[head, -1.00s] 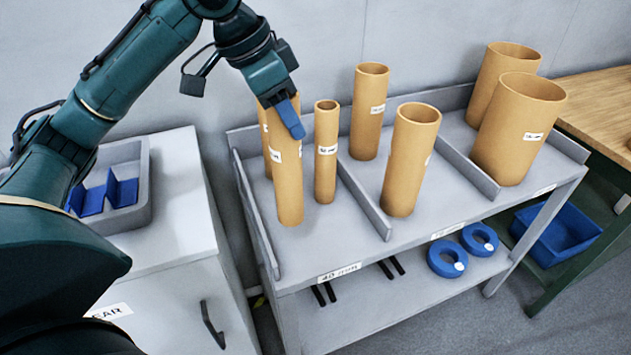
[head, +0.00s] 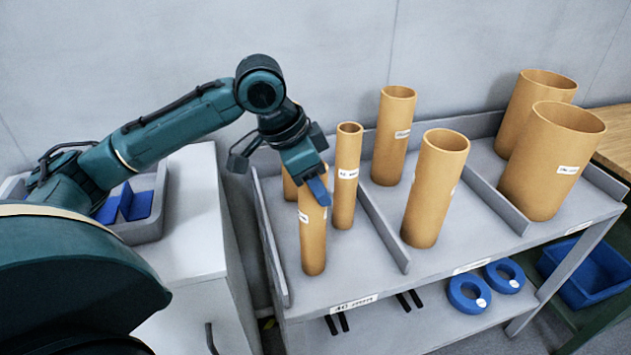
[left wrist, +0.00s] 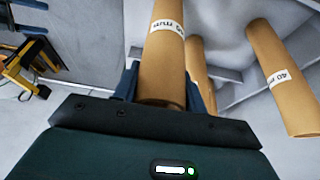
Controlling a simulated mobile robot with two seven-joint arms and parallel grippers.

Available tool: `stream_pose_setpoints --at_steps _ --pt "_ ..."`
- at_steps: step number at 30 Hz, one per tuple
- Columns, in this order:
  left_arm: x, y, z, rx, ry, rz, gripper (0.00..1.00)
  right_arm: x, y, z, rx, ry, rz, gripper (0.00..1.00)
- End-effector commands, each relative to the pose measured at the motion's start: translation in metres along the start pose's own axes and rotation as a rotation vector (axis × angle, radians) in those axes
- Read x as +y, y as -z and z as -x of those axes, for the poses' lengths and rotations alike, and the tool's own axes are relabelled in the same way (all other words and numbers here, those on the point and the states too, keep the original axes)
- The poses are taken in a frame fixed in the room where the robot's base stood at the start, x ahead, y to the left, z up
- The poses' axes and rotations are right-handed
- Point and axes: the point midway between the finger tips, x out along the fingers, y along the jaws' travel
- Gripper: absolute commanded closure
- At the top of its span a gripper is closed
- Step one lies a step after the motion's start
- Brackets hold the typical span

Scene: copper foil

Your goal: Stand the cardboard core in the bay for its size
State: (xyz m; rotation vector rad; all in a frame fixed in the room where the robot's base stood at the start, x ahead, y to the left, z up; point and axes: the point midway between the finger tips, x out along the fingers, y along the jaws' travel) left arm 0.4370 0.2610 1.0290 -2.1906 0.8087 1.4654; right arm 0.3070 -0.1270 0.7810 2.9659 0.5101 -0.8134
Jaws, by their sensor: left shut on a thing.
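My left gripper (head: 317,188) is shut on a tan cardboard core (head: 313,243), near its top. The core is upright over the front of the left bay (head: 352,262) of the grey rack. I cannot tell if its base touches the bay floor. The bay's front label (head: 353,304) seems to read 40 mm. The held core also shows in the left wrist view (left wrist: 163,65); its label ends in mm, the number unclear. A slim core (head: 346,185) stands just behind it, and another core (head: 289,188) is mostly hidden by the gripper. My right gripper is not in view.
Low dividers (head: 383,228) separate the bays. The middle bay holds a back core (head: 393,140) and a front core (head: 434,195). The right bay holds two wide cores (head: 548,170). A cabinet with a grey tray (head: 150,228) stands left. Blue rings (head: 467,296) lie below.

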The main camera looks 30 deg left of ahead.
Motion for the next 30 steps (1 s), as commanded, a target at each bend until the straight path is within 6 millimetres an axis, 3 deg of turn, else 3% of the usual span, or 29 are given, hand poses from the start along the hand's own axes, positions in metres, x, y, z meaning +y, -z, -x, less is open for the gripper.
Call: stream_pose_setpoints --at_steps 8,9,16,25,30 --pt "0.000 0.000 -0.001 0.002 0.001 0.000 0.96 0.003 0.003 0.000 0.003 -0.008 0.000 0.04" --pt "0.000 0.000 -0.001 0.002 0.001 -0.001 0.55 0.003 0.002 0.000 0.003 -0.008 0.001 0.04" --pt "0.000 0.000 -0.001 0.001 0.001 0.000 0.36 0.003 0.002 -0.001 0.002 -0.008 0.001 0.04" --pt "0.000 0.001 0.002 0.002 0.002 -0.001 0.36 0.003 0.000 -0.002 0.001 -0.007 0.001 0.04" --pt "-0.001 0.002 0.028 0.004 0.006 0.000 0.36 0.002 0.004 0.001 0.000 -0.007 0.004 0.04"
